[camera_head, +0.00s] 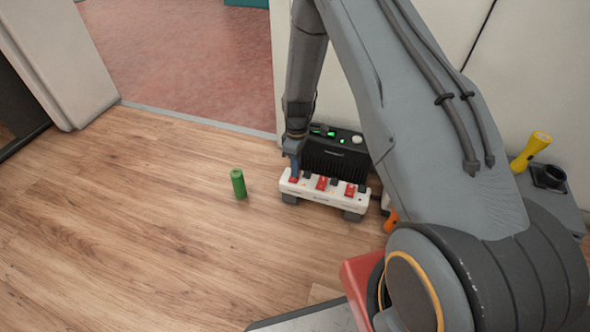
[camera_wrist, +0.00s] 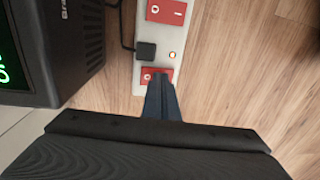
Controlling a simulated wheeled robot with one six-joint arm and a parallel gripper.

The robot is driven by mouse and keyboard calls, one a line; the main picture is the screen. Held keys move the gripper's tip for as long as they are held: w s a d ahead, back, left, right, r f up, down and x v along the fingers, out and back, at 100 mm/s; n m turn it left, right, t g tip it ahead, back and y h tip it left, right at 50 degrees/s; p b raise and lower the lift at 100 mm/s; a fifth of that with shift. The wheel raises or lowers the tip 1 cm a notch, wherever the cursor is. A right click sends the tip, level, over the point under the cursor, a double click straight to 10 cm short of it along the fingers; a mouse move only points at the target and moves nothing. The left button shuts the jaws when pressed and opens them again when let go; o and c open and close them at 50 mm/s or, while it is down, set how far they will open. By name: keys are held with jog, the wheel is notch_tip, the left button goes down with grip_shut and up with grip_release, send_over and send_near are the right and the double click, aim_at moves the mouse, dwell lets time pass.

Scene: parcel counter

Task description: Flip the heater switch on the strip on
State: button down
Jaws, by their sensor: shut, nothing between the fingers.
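The white power strip (camera_head: 325,194) sits low above the wood floor on dark feet, with several red rocker switches along its top. My gripper (camera_head: 294,172) is shut and empty, pointing down at the strip's left end. In the wrist view, my gripper (camera_wrist: 160,82) overlaps the near red switch (camera_wrist: 147,75) and partly hides it. I cannot tell whether the tips touch it. Another red switch (camera_wrist: 165,11) lies farther along, with a black plug (camera_wrist: 146,51) and a small lit orange lamp (camera_wrist: 172,55) between them. I cannot read which switch is the heater's.
A black box (camera_head: 335,158) with green lights stands close behind the strip; its green display (camera_wrist: 8,62) shows in the wrist view. A green cylinder (camera_head: 238,184) stands left of the strip. An orange object (camera_head: 391,220) lies to the right. The floor at left is clear.

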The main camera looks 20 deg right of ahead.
aim_at(294, 179)
jog(key=shift+r, duration=0.1)
notch_tip(294, 179, up, 14)
jog(key=s+a+p, duration=0.1)
jog(key=p, duration=0.6)
jog(key=shift+s, duration=0.25)
